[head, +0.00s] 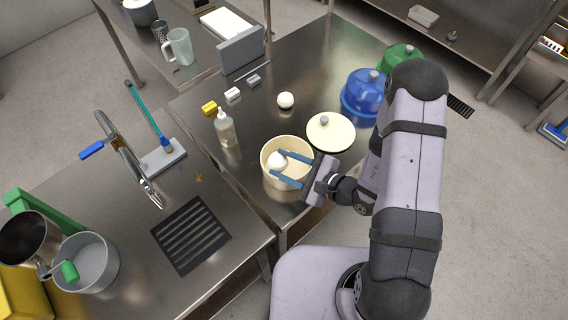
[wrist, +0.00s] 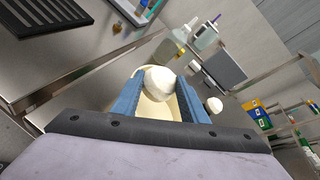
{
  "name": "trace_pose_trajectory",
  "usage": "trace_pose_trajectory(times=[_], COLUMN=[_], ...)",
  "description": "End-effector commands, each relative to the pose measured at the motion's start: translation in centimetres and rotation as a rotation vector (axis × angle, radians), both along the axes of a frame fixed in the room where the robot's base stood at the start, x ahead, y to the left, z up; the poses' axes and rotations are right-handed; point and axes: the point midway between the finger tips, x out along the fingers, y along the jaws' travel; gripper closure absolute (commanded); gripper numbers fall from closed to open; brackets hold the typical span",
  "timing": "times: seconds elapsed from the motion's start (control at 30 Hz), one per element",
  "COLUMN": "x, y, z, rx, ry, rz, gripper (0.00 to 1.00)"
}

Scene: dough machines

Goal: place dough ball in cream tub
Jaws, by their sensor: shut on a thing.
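The cream tub (head: 288,179) stands open on the steel table near its front edge. My gripper (head: 280,167) is over the tub's opening, with its blue fingers shut on a white dough ball (head: 277,161). In the wrist view the dough ball (wrist: 159,80) sits between the fingertips, with the cream tub (wrist: 152,108) behind and below it. I cannot tell whether the ball touches the tub's inside. A second dough ball (head: 285,100) lies on the table farther back. The cream lid (head: 330,133) with a grey knob lies on the table to the right of the tub.
A squeeze bottle (head: 226,128) stands left of the tub. A blue domed tub (head: 364,94) and a green one (head: 402,56) stand at the back right. Small yellow, white and grey blocks lie at the left. Table around the second ball is clear.

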Motion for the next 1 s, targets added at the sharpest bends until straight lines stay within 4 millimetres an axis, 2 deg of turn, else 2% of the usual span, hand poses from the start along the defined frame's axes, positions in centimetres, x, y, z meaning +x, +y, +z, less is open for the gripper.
trace_pose_trajectory(times=[0.1,0.13,0.2,0.67,0.93,1.0], x=[-0.1,-0.1,-0.1,-0.1,-0.1,-0.5], y=[0.0,-0.1,-0.1,-0.1,-0.1,-1.0], z=[-0.3,-0.3,-0.4,-0.5,1.2,0.9], rx=[-0.006,-0.007,-0.008,-0.012,-0.01,-0.009], ry=[0.005,0.006,0.007,0.009,0.008,0.007], rz=[0.0,0.0,0.0,-0.001,0.0,-0.006], gripper=[0.85,0.53,0.42,0.42,0.42,0.42])
